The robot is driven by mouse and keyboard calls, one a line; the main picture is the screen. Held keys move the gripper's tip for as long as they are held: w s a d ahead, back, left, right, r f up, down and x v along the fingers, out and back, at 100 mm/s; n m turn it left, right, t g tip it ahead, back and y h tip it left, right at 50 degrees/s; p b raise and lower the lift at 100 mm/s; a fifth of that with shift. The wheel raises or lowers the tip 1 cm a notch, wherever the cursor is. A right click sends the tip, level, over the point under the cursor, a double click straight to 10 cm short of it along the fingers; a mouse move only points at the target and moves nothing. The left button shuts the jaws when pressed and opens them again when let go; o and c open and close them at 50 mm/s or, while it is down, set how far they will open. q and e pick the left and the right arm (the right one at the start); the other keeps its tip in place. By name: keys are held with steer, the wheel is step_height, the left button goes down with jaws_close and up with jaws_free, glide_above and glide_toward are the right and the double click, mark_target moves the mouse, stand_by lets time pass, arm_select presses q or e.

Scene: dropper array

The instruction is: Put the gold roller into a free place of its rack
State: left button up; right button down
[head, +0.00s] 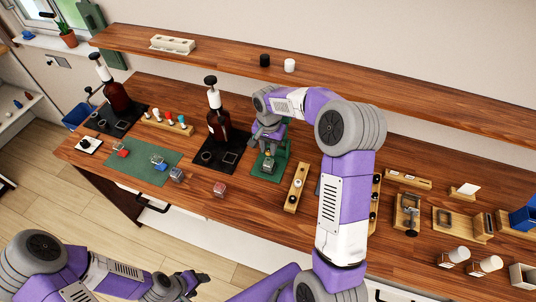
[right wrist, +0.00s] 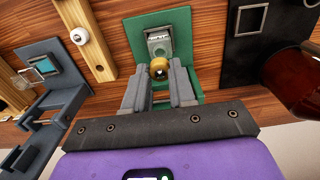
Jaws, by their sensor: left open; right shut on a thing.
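My right gripper (right wrist: 159,80) is shut on the gold roller (right wrist: 159,68), which shows as a round gold end between the fingertips in the right wrist view. It is over the green stand (right wrist: 187,27), close to a small clear bottle (right wrist: 159,42) on it; I cannot tell whether they touch. My left gripper (head: 190,284) is open, low in front of the bench.
Brown pump bottles (head: 217,125) on black mats stand left of the green stand. A green mat (head: 140,174) with small bottles lies further left. My right forearm partly hides a second wooden rack (head: 376,190). A shelf (head: 350,82) runs above the bench.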

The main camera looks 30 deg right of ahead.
steer(key=shift+r+p, duration=0.4)
steer(key=shift+r, duration=0.5)
steer(key=shift+d+f, duration=0.1)
steer(key=s+d+f+p, duration=0.2)
steer(key=s+d+f, duration=0.1)
steer(key=s+d, duration=0.4)
steer(key=d, duration=0.2)
steer(key=shift+s+d+p, duration=0.3)
steer(key=shift+p, duration=0.05)
steer(key=shift+s+f, duration=0.1)
